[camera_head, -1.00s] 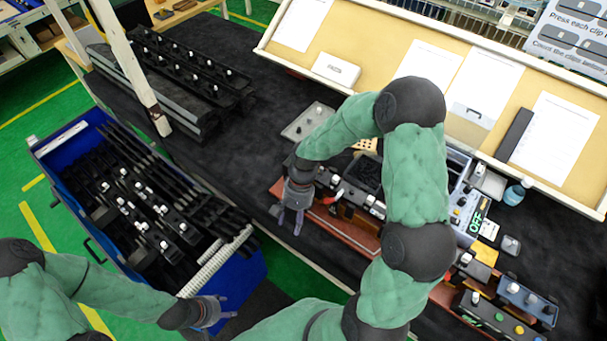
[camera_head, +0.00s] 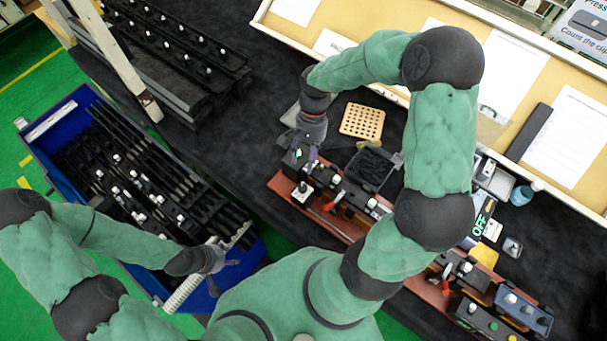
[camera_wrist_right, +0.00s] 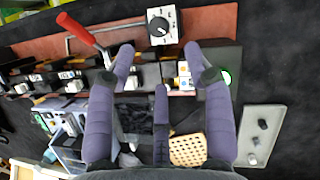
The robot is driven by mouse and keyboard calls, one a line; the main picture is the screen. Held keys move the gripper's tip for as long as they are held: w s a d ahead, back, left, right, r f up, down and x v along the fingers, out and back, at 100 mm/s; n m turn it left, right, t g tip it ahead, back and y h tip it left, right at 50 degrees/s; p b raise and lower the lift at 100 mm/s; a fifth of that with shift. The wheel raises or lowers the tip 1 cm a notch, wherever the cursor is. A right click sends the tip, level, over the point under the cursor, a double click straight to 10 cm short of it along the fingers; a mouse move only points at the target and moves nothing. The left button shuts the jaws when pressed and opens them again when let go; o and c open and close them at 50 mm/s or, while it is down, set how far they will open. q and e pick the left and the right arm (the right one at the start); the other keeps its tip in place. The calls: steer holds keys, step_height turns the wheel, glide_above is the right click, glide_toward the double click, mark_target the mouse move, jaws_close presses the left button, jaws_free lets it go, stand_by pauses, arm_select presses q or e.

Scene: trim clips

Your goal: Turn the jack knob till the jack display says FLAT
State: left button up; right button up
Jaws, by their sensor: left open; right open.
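The jack knob (camera_head: 303,189) is a dark dial on a small white plate at the left end of the red-brown fixture; it also shows in the right wrist view (camera_wrist_right: 158,27). A dark block with a green-lit display (camera_head: 298,154) stands just behind it; its green glow also shows in the wrist view (camera_wrist_right: 226,77), and its text is unreadable. My right gripper (camera_head: 307,160) is open and empty above that block; in the wrist view its spread fingers (camera_wrist_right: 159,62) point toward the knob without touching it. My left gripper (camera_head: 218,264) is open and empty by the blue bin.
A red-handled lever (camera_head: 332,203) lies right beside the knob. A blue bin (camera_head: 262,252) of black trim parts stands at left. A perforated tan block (camera_head: 362,121) and a dark tray (camera_head: 371,166) lie behind the fixture. A separate screen at right reads OFF (camera_head: 481,223).

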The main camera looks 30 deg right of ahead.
mark_target(303, 187)
steer(key=x, duration=0.9)
steer(key=shift+s+a+f, duration=0.2)
steer(key=shift+s+f, duration=0.05)
steer(key=shift+c, duration=0.3)
jaws_close()
